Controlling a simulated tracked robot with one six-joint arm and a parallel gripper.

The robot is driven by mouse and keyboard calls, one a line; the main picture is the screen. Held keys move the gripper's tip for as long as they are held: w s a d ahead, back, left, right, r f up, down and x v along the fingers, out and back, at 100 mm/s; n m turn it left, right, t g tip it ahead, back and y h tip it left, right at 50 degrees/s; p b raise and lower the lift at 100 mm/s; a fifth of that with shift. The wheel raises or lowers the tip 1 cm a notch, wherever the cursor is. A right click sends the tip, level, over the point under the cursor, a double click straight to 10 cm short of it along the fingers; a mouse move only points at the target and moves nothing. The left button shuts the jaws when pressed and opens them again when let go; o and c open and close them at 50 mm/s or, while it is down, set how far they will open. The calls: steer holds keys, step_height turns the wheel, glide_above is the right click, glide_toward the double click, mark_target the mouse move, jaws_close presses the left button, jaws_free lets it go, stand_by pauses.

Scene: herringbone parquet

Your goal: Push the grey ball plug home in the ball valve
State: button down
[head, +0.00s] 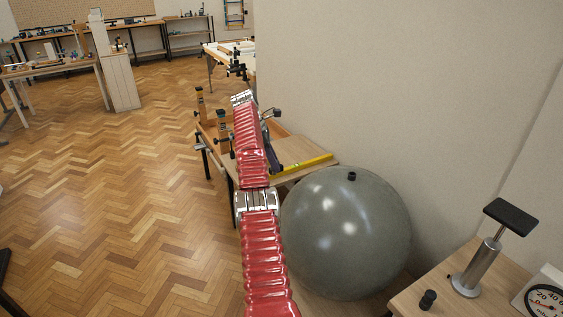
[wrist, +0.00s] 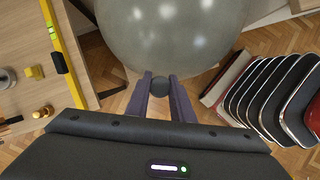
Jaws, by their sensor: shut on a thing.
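The large grey ball (head: 340,240) rests on the floor between the bench and the wall. A small black fitting (head: 352,176), which looks like its valve, stands on top. In the wrist view the ball (wrist: 170,35) fills the upper middle, and no valve shows there. My gripper (wrist: 160,85) is shut on a small dark grey round plug (wrist: 160,87), held between the fingertips. The plug overlaps the ball's lower edge in that view; I cannot tell its distance from the ball. In the head view I cannot make out the plug or fingertips.
A wooden bench (head: 305,177) with a yellow spirit level (head: 306,163) stands behind the ball. At the lower right a table (head: 400,303) carries a hand pump (head: 478,268), a small black cylinder (head: 428,299) and a gauge (head: 545,298).

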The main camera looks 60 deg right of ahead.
steer(key=w+a+f+m, duration=0.1)
steer(key=w+a, duration=0.5)
steer(key=a, duration=0.5)
steer(key=w+a+m+y, duration=0.1)
steer(key=w+a, duration=0.5)
steer(key=a, duration=0.5)
steer(key=w+a+f+m, duration=0.1)
steer(key=w+a+m, duration=0.1)
steer(key=w+a, duration=0.65)
steer(key=s+a+f+m, duration=0.1)
steer(key=s+a, duration=0.2)
steer(key=a, duration=1.1)
steer(key=s+a+m+y, duration=0.1)
steer(key=s+a, duration=0.2)
steer(key=a, duration=1.2)
steer(key=shift+f+m+g, duration=0.3)
steer(key=shift+f, duration=0.05)
